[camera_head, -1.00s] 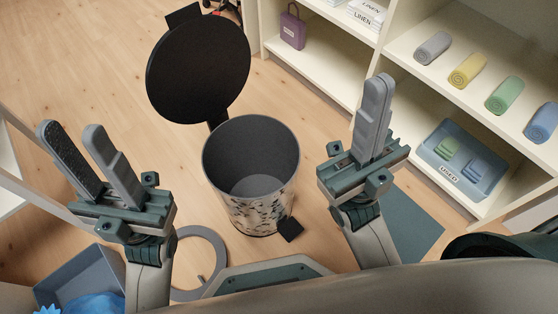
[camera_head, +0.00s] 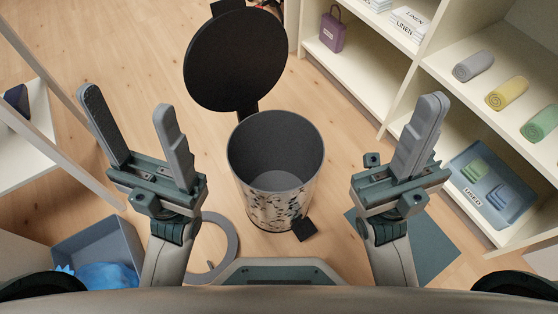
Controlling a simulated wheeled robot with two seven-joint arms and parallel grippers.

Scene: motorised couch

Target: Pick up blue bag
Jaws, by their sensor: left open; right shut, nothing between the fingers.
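A crumpled blue bag (camera_head: 108,275) lies inside a grey open box (camera_head: 105,240) on the floor at the lower left. The bag's lower part is cut off by my own body. My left gripper (camera_head: 128,102) is open and empty, raised above and beyond the box in the picture, apart from the bag. My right gripper (camera_head: 430,105) is shut and empty at the right, in front of the shelves.
A patterned bin (camera_head: 275,205) with its black lid (camera_head: 236,60) up stands between my arms. Shelves (camera_head: 395,55) at the right hold a purple bag (camera_head: 333,32), rolled towels and a blue tray (camera_head: 470,205). A white shelf (camera_head: 30,140) with a dark blue item (camera_head: 17,98) stands left.

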